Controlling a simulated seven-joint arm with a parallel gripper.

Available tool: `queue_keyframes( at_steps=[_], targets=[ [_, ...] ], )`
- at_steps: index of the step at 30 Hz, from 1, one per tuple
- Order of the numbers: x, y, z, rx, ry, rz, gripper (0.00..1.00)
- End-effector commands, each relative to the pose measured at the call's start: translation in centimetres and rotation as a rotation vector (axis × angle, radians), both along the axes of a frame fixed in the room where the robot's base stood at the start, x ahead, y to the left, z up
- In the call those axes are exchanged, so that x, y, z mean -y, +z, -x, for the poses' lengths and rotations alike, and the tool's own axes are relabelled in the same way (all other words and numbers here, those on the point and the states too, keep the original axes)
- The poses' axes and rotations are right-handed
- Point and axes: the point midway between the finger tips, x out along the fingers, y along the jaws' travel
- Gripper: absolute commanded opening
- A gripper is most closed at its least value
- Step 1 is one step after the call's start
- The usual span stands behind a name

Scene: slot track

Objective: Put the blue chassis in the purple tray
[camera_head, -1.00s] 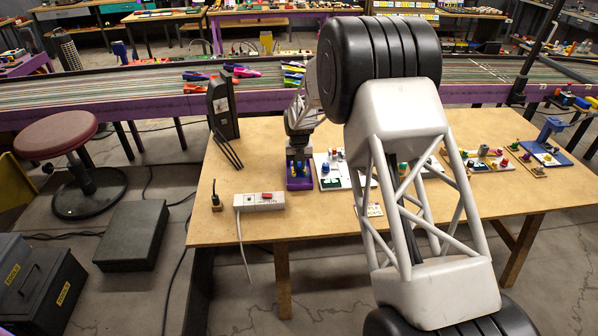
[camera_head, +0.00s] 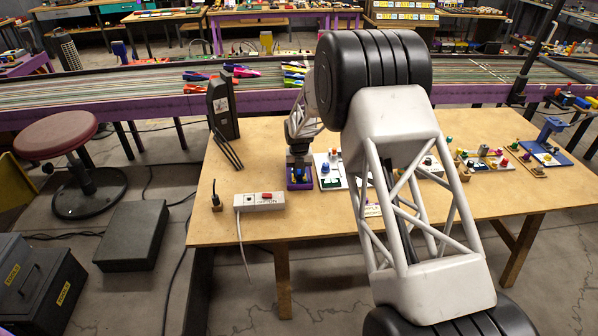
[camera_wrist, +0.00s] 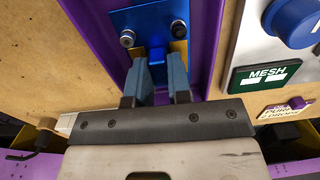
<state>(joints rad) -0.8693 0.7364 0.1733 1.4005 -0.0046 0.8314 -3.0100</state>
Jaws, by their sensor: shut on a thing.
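The blue chassis (camera_wrist: 150,20) shows in the wrist view as a shiny blue plate with round metal parts at its near corners and a small blue tab toward me. My gripper (camera_wrist: 158,66) is shut on this tab, one finger on each side. The chassis is between the walls of the purple tray (camera_wrist: 207,45); I cannot tell if it touches the floor. In the head view the purple tray (camera_head: 300,187) sits on the wooden table, with my gripper (camera_head: 298,176) down at it. The gripper and arm mostly hide the chassis there.
A white board (camera_head: 329,183) with colored parts stands close right of the tray; its green MESH label (camera_wrist: 266,77) shows in the wrist view. A power strip (camera_head: 259,201) lies front left, and a dark upright device (camera_head: 222,108) stands behind left. The table's left part is mostly bare.

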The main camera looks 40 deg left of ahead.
Motion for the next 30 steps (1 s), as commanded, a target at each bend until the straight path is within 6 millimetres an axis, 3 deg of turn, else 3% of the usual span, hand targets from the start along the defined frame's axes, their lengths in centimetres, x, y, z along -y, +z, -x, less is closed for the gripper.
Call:
queue_keyframes(
  at_steps=[3,4,9,22,30],
  targets=[
    [0.0,-0.3,0.0,0.000,0.000,0.000,0.00],
    [0.0,-0.3,0.0,0.000,0.000,0.000,0.21],
    [0.0,-0.3,0.0,0.000,0.000,0.000,0.44],
    [0.0,0.3,0.0,0.001,0.000,-0.001,0.44],
    [0.0,2.9,0.0,0.001,0.000,-0.001,0.44]
  ],
)
